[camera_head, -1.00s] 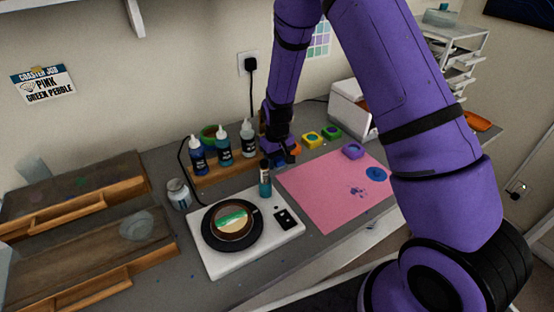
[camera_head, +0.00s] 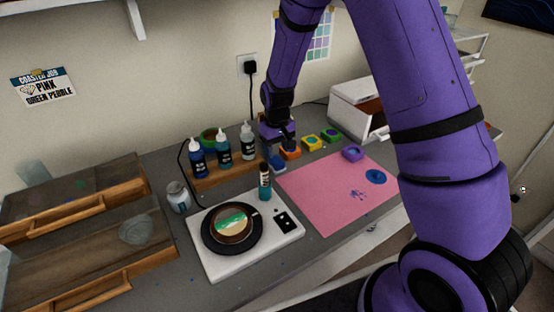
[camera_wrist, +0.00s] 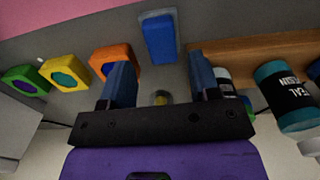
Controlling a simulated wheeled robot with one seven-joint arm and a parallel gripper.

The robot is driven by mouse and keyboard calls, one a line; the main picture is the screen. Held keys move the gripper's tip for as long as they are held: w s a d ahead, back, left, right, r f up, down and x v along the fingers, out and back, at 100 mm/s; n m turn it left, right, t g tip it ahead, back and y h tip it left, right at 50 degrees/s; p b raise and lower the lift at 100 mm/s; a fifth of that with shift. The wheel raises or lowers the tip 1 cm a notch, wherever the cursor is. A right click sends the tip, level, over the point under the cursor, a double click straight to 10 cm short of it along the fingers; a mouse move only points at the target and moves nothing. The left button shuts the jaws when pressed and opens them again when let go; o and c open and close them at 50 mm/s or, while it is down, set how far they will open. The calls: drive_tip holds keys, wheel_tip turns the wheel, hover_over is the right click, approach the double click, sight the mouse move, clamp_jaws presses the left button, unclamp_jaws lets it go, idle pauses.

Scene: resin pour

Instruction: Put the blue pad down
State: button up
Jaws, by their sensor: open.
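The blue pad (camera_head: 278,163) rests on the grey worktop beside the orange pad (camera_head: 291,153), between the wooden bottle rack and the pink mat. In the wrist view the blue pad (camera_wrist: 160,40) lies beyond my fingertips, apart from them, with a lighter blue edge around it. My gripper (camera_wrist: 160,78) is open, with one finger on each side and nothing held between them. In the head view my gripper (camera_head: 283,143) is just above and behind the blue pad; its fingers are hard to make out there.
Yellow (camera_head: 312,142), green (camera_head: 330,135) and purple (camera_head: 352,153) pads are to the right. The wooden rack (camera_head: 235,173) with dropper bottles is to the left. A small teal bottle (camera_head: 265,182) stands in front, near the white scale (camera_head: 212,263). The pink mat (camera_head: 320,205) is mostly clear.

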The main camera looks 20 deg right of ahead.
wheel_tip(320, 180, up, 7)
wheel_tip(320, 180, up, 10)
drive_tip(key=t, duration=0.1)
hover_over(277, 160)
drive_tip(key=s+d, duration=0.2)
drive_tip(key=s, duration=0.2)
drive_tip(key=s+d+r+m+t, duration=0.1)
drive_tip(key=s+d+r+t, duration=0.1)
drive_tip(key=s+r, duration=0.65)
drive_tip(key=s+d+r, duration=0.1)
drive_tip(key=s+r, duration=0.1)
drive_tip(key=s, duration=0.4)
drive_tip(key=s+d+r+t, duration=0.1)
drive_tip(key=s+r, duration=0.2)
drive_tip(key=s, duration=0.4)
drive_tip(key=s+d+r+m+t, duration=0.1)
drive_tip(key=s+r, duration=0.1)
drive_tip(key=s, duration=0.4)
drive_tip(key=shift+s+r, duration=0.2)
drive_tip(key=shift+r, duration=0.2)
drive_tip(key=shift+o, duration=0.3)
drive_tip(key=shift+w+a, duration=0.1)
